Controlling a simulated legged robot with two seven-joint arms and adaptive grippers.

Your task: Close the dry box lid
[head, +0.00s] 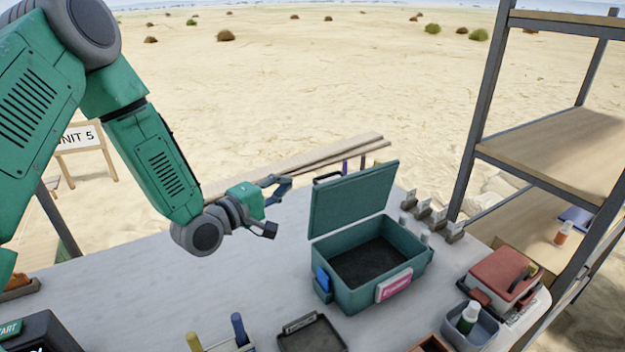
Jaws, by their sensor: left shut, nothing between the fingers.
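The dry box (352,293) is a teal case standing on the table, with a dark inside and a pink label on its front. Its lid (353,200) is raised, standing nearly upright at the back left of the box. A dark handle shows at the lid's top left. My left gripper (277,207) is shut and empty, to the left of the lid and apart from it, above the table. The bottom of the box looks bare. My right gripper is not in view.
Small holders (432,216) line the table behind the box's right side. A red case (503,275) and a grey bin (468,322) with a bottle stand at right. A dark tray (311,336) lies in front. Metal shelving (560,150) rises at right.

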